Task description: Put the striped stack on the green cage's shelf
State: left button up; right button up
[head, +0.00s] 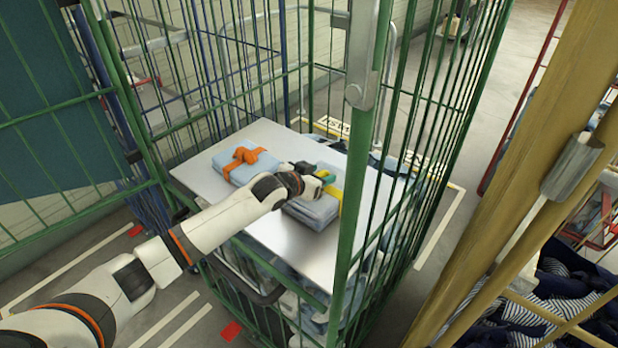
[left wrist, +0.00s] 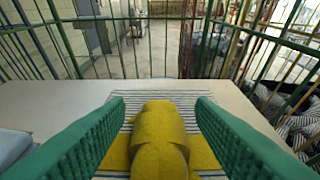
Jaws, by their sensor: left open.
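The striped stack (head: 316,211) lies flat on the shelf (head: 285,258) inside the green cage (head: 362,185). A yellow band (head: 334,200) is tied around it. In the left wrist view the stack (left wrist: 118,119) shows blue and white stripes, with the yellow knot (left wrist: 160,140) standing up in the middle. My left gripper (head: 324,176) reaches into the cage at the stack's knot. Its two green fingers (left wrist: 157,108) are open, one on each side of the yellow knot, with gaps visible. The arm hides part of the stack. My right gripper is not in view.
A light blue stack with an orange tie (head: 245,163) lies on the same shelf, left of my gripper. Cage bars and a front post (head: 350,215) stand close around the arm. A yellow-framed cart (head: 510,170) holding dark striped bags is at right.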

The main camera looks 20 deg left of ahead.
pick_arm(q)
jog(key=b+v, duration=0.1)
jog(key=v, duration=1.1)
jog(key=shift+b, duration=0.4)
